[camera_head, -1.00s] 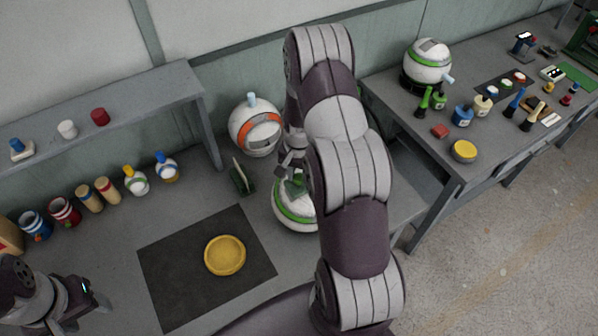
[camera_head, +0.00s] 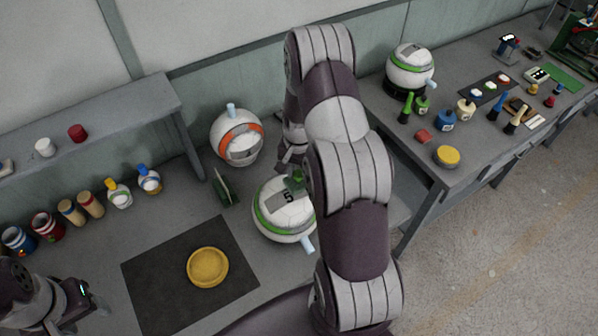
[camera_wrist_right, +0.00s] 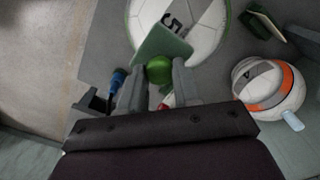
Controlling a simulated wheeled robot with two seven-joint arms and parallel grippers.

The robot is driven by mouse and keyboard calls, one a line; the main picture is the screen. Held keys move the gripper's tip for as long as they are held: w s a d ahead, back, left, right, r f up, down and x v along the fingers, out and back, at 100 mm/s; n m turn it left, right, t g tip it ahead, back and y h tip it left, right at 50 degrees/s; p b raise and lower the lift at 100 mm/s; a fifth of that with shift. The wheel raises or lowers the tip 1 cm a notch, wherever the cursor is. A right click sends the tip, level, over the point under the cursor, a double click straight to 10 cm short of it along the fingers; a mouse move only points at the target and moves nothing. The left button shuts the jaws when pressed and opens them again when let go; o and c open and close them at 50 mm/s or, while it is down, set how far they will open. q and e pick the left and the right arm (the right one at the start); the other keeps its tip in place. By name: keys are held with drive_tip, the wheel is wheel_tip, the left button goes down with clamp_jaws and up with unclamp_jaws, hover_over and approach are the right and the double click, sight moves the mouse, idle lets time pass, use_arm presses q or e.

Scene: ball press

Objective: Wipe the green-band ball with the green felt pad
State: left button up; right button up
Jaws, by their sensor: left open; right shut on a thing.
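The green-band ball (camera_head: 280,222), white with a "5" on a grey patch, sits on the near table, partly hidden by my right arm; it also shows in the right wrist view (camera_wrist_right: 205,32). My right gripper (camera_head: 292,168) is shut on the green knob of the green felt pad (camera_head: 296,185). In the right wrist view the pad (camera_wrist_right: 160,46) lies over the ball's edge beside the "5"; I cannot tell whether they touch. My left gripper (camera_head: 84,291) is open and empty at the lower left.
An orange-band ball (camera_head: 237,137) and a dark green upright piece (camera_head: 223,188) stand close left of the ball. A yellow dish (camera_head: 208,267) lies on a black mat (camera_head: 150,270). Another green-band ball (camera_head: 411,68) stands on the right table. Bottles and jars line the left back.

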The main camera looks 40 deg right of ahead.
drive_tip(key=r, duration=0.1)
drive_tip(key=r+p, duration=0.1)
drive_tip(key=r, duration=0.1)
drive_tip(key=shift+a+p, duration=0.3)
drive_tip(key=shift+d+r+p, duration=0.25)
drive_tip(key=shift+r+p, duration=0.45)
drive_tip(key=shift+r, duration=0.35)
drive_tip(key=shift+a, duration=0.1)
